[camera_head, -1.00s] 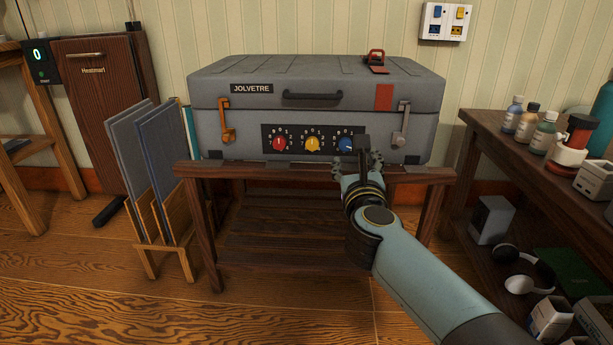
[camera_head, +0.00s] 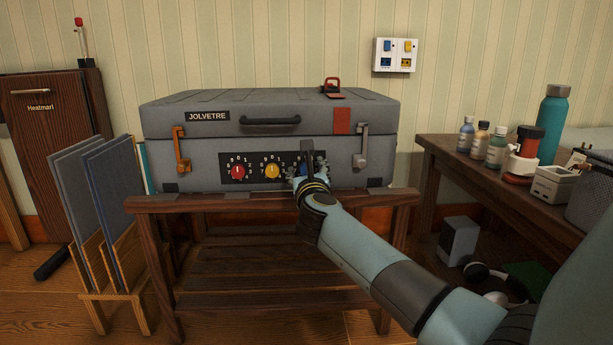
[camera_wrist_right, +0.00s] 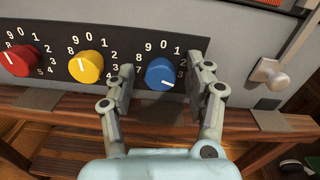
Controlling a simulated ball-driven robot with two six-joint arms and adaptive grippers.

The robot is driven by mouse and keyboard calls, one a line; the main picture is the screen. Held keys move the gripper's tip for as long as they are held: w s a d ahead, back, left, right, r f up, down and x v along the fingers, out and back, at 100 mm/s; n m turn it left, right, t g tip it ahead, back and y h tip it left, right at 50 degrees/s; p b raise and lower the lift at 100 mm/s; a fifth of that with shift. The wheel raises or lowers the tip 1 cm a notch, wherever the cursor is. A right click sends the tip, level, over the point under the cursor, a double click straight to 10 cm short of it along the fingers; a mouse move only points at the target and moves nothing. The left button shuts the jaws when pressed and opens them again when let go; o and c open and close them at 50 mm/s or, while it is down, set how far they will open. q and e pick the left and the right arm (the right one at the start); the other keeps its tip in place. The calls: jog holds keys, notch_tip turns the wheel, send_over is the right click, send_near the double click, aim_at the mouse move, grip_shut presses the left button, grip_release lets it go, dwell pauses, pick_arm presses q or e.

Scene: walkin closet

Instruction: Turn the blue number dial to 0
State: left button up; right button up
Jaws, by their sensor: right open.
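The blue number dial (camera_wrist_right: 160,72) is the rightmost of three dials on the front of the grey suitcase (camera_head: 200,155). Its white mark points to the lower right, near the 3, and the 0 is at the top. In the head view the blue dial (camera_head: 302,170) is partly hidden by my right gripper (camera_head: 308,160). In the right wrist view this gripper (camera_wrist_right: 160,64) is open, with one finger on each side of the blue dial and gaps between. My left gripper is not in view.
The red dial (camera_wrist_right: 18,60) and yellow dial (camera_wrist_right: 86,66) are left of the blue one. A metal latch (camera_wrist_right: 271,75) is to the right. The suitcase stands on a wooden table (camera_head: 150,206). A side table (camera_head: 440,150) with bottles is at the right.

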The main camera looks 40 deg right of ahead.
grip_shut()
dwell(0.4)
